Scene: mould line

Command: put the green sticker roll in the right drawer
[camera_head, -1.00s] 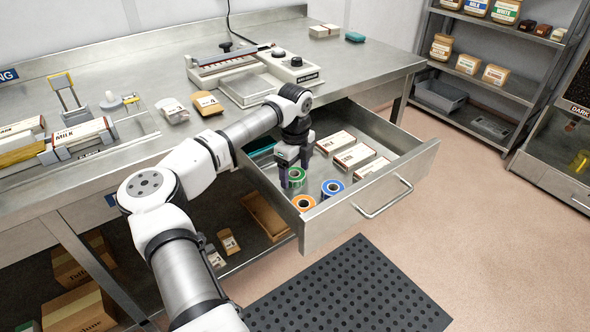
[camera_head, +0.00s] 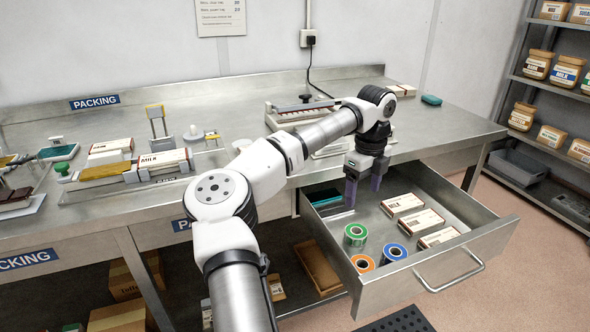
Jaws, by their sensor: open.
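The green sticker roll (camera_head: 355,236) stands inside the open right drawer (camera_head: 490,236), at its left side. A blue roll (camera_head: 393,252) and an orange roll (camera_head: 363,263) are beside it, nearer the drawer front. My gripper (camera_head: 363,191) is open and empty, pointing down above the drawer, a little behind and above the green roll and apart from it. The fingertips hide part of the drawer's rear floor.
Several white labelled boxes (camera_head: 402,204) lie in the drawer's right half. The steel packing bench (camera_head: 240,192) is behind, with a sealing machine (camera_head: 300,112) and a chocolate-bar fixture (camera_head: 160,160). Shelving (camera_head: 520,85) stands at the right.

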